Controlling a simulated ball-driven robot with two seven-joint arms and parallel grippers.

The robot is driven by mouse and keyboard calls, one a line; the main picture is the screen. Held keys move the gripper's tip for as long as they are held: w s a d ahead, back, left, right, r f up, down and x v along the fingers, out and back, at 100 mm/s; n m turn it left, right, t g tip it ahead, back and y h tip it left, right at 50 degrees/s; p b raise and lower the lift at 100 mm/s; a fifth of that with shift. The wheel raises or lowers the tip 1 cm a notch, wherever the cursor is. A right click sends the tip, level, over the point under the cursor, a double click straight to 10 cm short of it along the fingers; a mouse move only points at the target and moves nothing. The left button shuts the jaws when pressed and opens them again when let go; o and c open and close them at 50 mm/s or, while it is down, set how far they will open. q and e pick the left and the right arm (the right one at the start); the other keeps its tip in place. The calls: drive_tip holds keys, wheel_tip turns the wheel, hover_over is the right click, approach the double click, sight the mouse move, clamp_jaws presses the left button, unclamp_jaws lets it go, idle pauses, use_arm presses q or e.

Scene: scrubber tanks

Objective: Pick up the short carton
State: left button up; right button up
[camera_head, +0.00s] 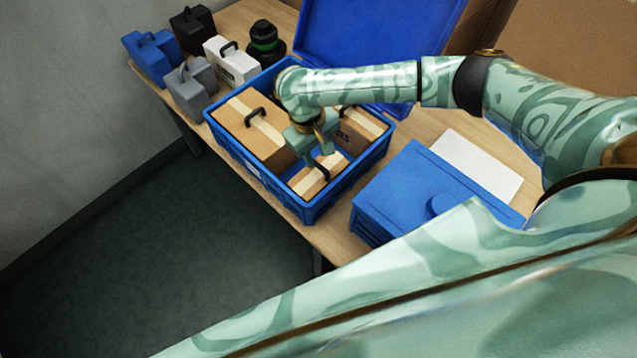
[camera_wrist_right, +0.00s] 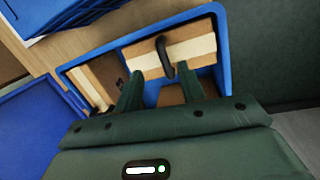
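The short carton (camera_head: 313,183) is brown with a pale tape band and a dark handle. It sits low in the near-right end of the blue crate (camera_head: 262,182). In the right wrist view the short carton (camera_wrist_right: 201,42) lies ahead of the fingers, its handle arching between their lines. My right gripper (camera_head: 316,162) is above the short carton, pointing down at it. In the wrist view its two fingers (camera_wrist_right: 160,86) are apart with nothing clearly gripped. Contact with the handle cannot be told. My left gripper is not in view.
A large carton (camera_head: 240,120) and another carton (camera_head: 362,128) share the crate. The raised blue lid (camera_head: 385,35) stands behind. A blue box (camera_head: 410,190) and white sheet (camera_head: 470,165) lie right. Several canisters, including a white one (camera_head: 232,63), stand at the far left.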

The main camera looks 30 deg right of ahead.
sight(318, 165)
wheel_tip(318, 165, down, 5)
drive_tip(key=b, duration=0.2)
drive_tip(key=shift+w+a+r+b, duration=0.1)
drive_tip(key=shift+r+b, duration=0.1)
drive_tip(key=shift+b, duration=0.1)
drive_tip(key=shift+f, duration=0.3)
drive_tip(key=shift+r, duration=0.15)
clamp_jaws()
